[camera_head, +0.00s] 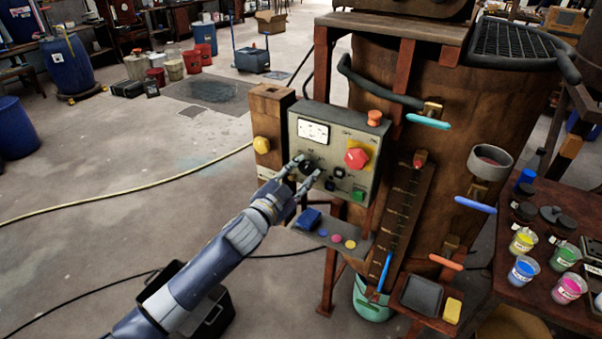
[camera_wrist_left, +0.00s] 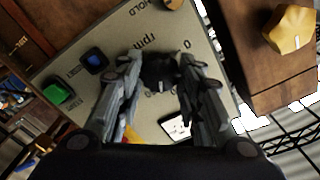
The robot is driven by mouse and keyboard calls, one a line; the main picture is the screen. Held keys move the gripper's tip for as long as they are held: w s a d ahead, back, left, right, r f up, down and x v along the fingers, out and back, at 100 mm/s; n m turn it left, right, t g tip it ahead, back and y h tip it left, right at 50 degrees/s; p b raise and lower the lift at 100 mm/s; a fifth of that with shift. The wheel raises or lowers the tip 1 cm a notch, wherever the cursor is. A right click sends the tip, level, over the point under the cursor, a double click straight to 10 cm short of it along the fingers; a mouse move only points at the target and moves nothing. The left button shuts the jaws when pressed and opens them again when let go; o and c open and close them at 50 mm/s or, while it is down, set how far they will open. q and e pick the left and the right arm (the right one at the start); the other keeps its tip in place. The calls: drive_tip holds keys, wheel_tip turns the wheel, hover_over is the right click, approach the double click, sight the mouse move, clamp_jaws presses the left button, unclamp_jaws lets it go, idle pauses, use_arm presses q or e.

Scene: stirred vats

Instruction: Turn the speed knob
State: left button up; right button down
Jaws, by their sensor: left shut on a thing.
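My right gripper is not in view.
A red stop button (camera_head: 357,158), a green button (camera_head: 358,195) and a blue button (camera_head: 329,185) are close to the knob. A yellow knob (camera_head: 262,144) is on the wooden post at left. A small shelf (camera_head: 345,250) juts out below. Paint cups stand on the right table.

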use_arm(q)
drive_tip(key=shift+m, duration=2.3)
drive_tip(key=o, duration=1.1)
drive_tip(key=shift+c, duration=0.2)
drive_tip(key=v, duration=1.2)
